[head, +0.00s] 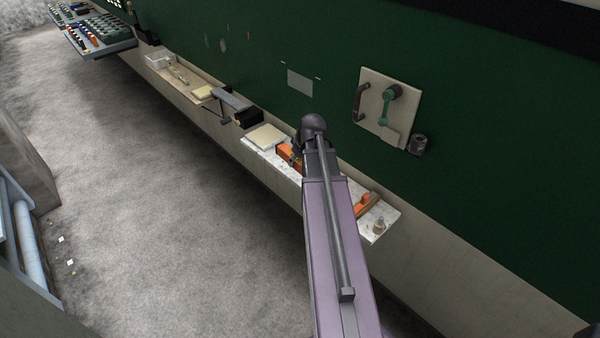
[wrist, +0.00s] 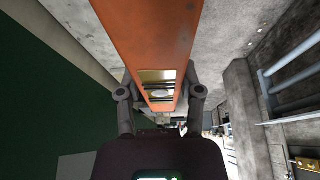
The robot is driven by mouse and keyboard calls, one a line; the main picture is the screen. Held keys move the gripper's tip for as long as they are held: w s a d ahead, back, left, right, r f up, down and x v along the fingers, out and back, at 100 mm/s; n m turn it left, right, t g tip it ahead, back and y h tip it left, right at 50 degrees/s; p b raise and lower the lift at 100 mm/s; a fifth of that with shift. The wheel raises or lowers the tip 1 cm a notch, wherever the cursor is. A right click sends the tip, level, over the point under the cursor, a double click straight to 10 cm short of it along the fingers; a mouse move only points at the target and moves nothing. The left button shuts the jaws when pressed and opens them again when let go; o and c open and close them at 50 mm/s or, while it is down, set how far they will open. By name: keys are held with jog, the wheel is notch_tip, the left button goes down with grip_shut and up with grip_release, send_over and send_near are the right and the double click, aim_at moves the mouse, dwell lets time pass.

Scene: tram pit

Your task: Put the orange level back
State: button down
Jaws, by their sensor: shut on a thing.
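The orange level (wrist: 150,35) fills the upper middle of the wrist view, a long bar with a window and vial near my jaws. My gripper (wrist: 159,88) is shut on it, one finger on each side. In the head view an orange piece of the level (head: 286,151) shows just left of my arm, over the pale shelf (head: 375,235). My arm hides much of the gripper and the level there. I cannot tell whether the level touches the shelf.
Right of my arm, an orange and brown object (head: 367,204) and a small bottle-like item (head: 379,226) are on the shelf. A cream block (head: 267,137) sits at its left end. A panel with a green handle (head: 387,105) is on the green wall. The grey floor (head: 180,200) is open.

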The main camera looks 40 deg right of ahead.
jog(key=w+a+f+b, duration=0.7)
jog(key=w+f+b, duration=0.1)
jog(key=w, duration=0.3)
jog(key=shift+f+n, duration=0.3)
jog(key=shift+f, duration=0.5)
jog(key=shift+d, duration=0.1)
jog(key=d, duration=0.5)
jog(key=d+f+b, duration=0.1)
jog(key=d, duration=0.3)
jog(key=d+b, duration=0.1)
jog(key=d, duration=0.4)
jog(key=shift+s+d+f, duration=0.1)
jog(key=shift+d+f, duration=0.1)
jog(key=shift+d, duration=0.1)
jog(key=shift+d, duration=0.15)
jog(key=shift+d+f, duration=0.2)
jog(key=shift+d, duration=0.45)
jog(key=shift+a+f+b, duration=0.15)
jog(key=shift+f+b, duration=1.45)
jog(key=shift+b, duration=0.15)
